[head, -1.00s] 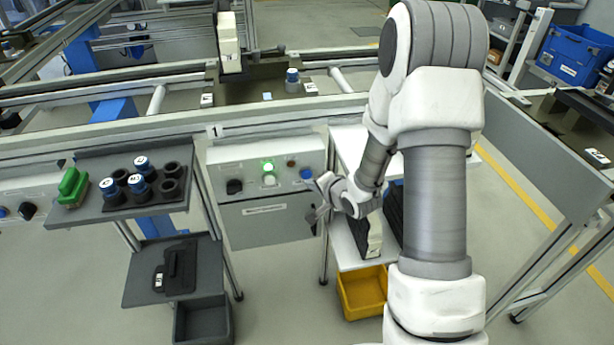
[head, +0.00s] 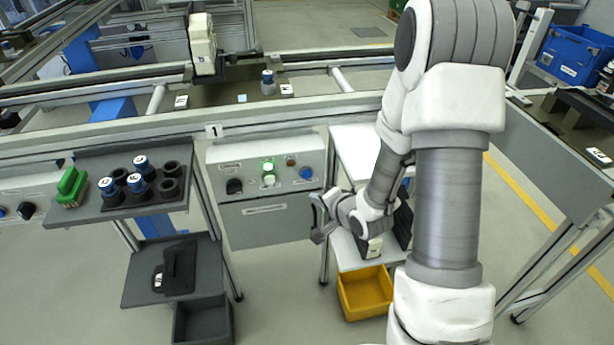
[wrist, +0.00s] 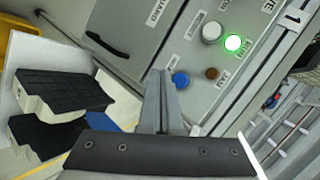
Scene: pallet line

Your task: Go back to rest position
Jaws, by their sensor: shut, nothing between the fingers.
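My gripper (head: 318,218) is in front of the right edge of the grey control box, above the floor and left of the small white table. Its fingers are together with nothing held between them. In the wrist view the shut fingers (wrist: 161,102) point toward the control panel. My arm rises on the right side of the head view and bends down to the gripper. It hides part of the white table.
The control box (head: 250,222) has a lit green lamp (head: 268,166) and a blue button (head: 306,172). A yellow bin (head: 366,293) is below. The grey stand (head: 110,160) holds blue-capped cylinders.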

